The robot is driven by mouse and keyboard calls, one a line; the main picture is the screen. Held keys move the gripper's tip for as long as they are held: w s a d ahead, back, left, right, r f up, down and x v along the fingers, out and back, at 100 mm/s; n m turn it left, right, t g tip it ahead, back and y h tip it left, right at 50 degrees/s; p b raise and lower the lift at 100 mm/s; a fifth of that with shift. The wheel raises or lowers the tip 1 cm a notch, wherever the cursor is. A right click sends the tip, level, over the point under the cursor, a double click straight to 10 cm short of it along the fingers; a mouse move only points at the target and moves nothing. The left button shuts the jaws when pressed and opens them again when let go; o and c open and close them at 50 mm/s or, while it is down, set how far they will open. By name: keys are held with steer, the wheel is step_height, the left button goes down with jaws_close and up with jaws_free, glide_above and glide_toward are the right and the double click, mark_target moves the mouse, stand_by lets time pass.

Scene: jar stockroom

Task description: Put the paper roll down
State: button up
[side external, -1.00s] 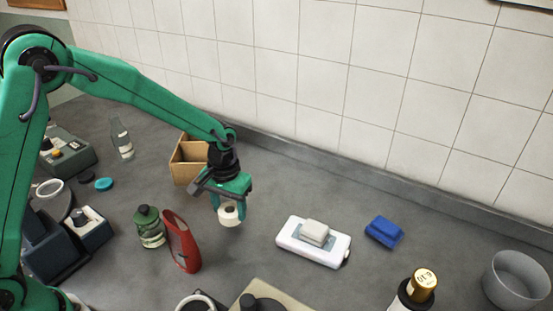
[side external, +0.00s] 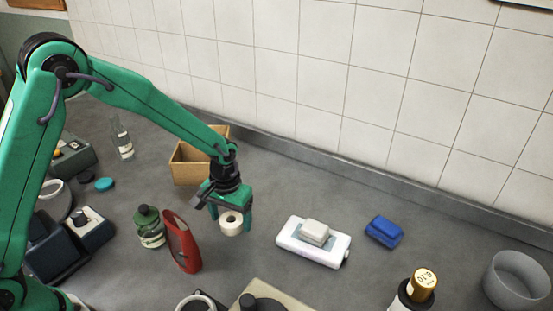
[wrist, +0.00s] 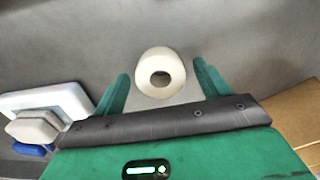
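The white paper roll (side external: 230,223) is between the fingers of my gripper (side external: 230,229), low over the grey bench in the side view. Its core hole faces up. In the wrist view the roll (wrist: 161,58) shows just past the middle of my gripper (wrist: 161,72), with a narrow gap between it and each green finger. My gripper is open around the roll. The roll seems to stand on the bench, but its lower edge is hard to make out.
A cardboard box (side external: 188,172) stands just behind my gripper. A red bottle (side external: 182,245) and green bottle (side external: 150,228) are close on the left. A white case (side external: 302,247) with a pale block on top, and a blue block (side external: 384,232), lie to the right. Bare bench separates roll and case.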

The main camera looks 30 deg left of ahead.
mark_target(229, 220)
steer(key=shift+r, duration=0.1)
step_height(229, 220, up, 12)
stand_by(0.9)
steer(key=shift+r, duration=0.15)
stand_by(0.3)
steer(key=s+a+r+m+t, duration=0.1)
steer(key=s+a+r+t, duration=0.2)
steer(key=s+a+r, duration=0.5)
steer(key=s+a+r+t, duration=0.2)
steer(key=s+r, duration=0.1)
steer(key=s, duration=1)
steer(key=shift+m+t, duration=0.3)
steer(key=shift+m, duration=0.1)
stand_by(0.5)
